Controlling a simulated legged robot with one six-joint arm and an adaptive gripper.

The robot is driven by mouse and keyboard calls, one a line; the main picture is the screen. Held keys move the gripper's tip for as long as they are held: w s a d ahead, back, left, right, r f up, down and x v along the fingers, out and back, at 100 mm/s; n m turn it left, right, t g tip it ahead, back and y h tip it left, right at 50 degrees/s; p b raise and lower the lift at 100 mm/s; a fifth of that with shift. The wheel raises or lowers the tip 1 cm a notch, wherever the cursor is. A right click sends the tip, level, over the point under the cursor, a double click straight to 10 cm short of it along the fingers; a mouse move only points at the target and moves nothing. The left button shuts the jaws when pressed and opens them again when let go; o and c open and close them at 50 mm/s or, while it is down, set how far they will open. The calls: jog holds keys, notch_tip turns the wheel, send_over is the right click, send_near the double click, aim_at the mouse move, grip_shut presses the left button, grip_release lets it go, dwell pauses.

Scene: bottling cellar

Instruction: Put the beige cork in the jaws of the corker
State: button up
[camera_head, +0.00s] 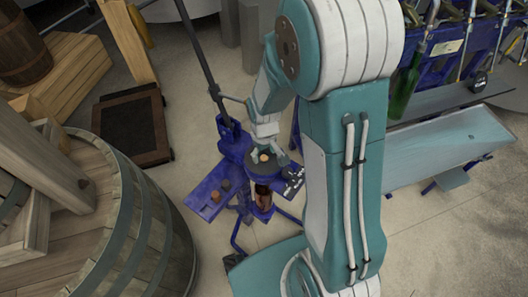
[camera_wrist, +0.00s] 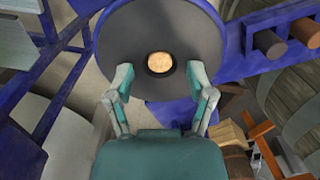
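The beige cork (camera_head: 264,157) sits upright at the centre of the corker's round dark plate (camera_head: 252,168). In the wrist view, the cork's round top (camera_wrist: 159,63) shows within the dark opening of the jaws in the plate (camera_wrist: 120,38). How deep it sits is hard to tell. My gripper (camera_head: 269,154) is just above the plate. In the wrist view, my gripper (camera_wrist: 160,78) is open, with one finger on each side of the cork and clear gaps between. The blue corker (camera_head: 234,145) stands on the floor with its long lever raised.
A brown bottle (camera_head: 263,198) stands under the plate. Two other corks, a brown one (camera_head: 215,196) and a darker one (camera_head: 226,185), stand on the blue side shelf (camera_head: 204,208). A large barrel (camera_head: 150,235) is at left; a blue bottling rack (camera_head: 455,70) is at right.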

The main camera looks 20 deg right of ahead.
notch_tip(320, 180, up, 12)
dwell(0.7)
jog(key=shift+f, duration=0.1)
dwell(0.3)
jog(key=s+r+m+t, duration=0.3)
jog(key=s+r+t, duration=0.2)
jog(key=s+r, duration=0.9)
jog(key=shift+r+t, duration=0.25)
jog(key=shift+t, duration=0.05)
